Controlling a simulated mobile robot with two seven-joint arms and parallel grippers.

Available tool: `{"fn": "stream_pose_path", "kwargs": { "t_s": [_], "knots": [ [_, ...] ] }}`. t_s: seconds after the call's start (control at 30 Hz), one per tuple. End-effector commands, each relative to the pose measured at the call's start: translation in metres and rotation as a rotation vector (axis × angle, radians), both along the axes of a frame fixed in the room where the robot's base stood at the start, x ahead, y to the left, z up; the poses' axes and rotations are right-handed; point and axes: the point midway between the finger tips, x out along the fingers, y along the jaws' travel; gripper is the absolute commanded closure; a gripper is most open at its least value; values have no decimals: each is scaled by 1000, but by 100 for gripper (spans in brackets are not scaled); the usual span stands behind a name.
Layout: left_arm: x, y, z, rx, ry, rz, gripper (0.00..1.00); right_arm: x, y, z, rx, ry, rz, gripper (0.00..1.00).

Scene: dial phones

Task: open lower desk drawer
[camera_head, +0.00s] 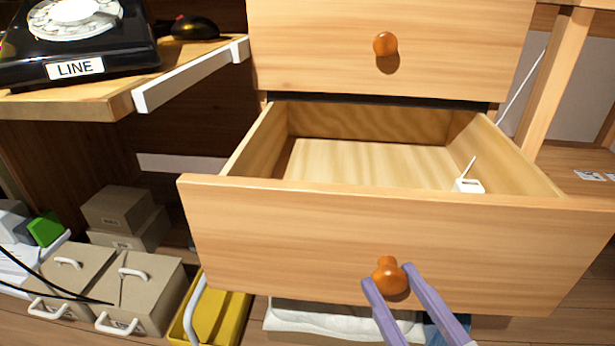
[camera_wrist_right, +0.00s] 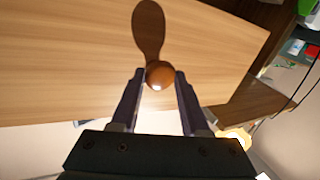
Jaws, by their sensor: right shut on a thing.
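The lower desk drawer (camera_head: 300,225) is pulled well out, and its wooden inside shows in the head view. Its round orange-brown knob (camera_head: 388,277) is on the middle of the drawer front. My right gripper (camera_head: 388,283) has its two purple fingers on either side of this knob and is shut on it. In the right wrist view the knob (camera_wrist_right: 159,75) sits between the fingertips of my right gripper (camera_wrist_right: 158,82). A small white device with an antenna (camera_head: 468,184) lies in the drawer at the right. My left gripper is in neither view.
The upper drawer (camera_head: 320,50) with its own knob (camera_head: 385,44) is shut above. A black dial phone (camera_head: 75,45) stands on a shelf at the upper left. Boxes (camera_head: 145,285), a yellow bin (camera_head: 225,318) and a white folded thing (camera_head: 320,318) are low down around the drawer.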

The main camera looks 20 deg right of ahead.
Motion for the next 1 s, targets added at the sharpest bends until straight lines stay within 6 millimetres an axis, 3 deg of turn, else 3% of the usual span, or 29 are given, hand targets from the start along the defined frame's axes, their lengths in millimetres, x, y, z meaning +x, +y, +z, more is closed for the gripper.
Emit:
{"fn": "stream_pose_path", "kwargs": {
  "t_s": [0.3,0.7,0.73,0.83,1.0],
  "knots": [
    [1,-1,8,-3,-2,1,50,-23,15,1,2,-4,-1,100],
    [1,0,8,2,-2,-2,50,-25,16,1,2,-3,-1,100],
    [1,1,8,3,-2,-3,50,-25,16,1,2,-3,-1,54],
    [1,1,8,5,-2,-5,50,-25,16,0,1,-3,-1,44],
    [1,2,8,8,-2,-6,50,-25,15,0,1,-1,-1,44]
  ]
}}
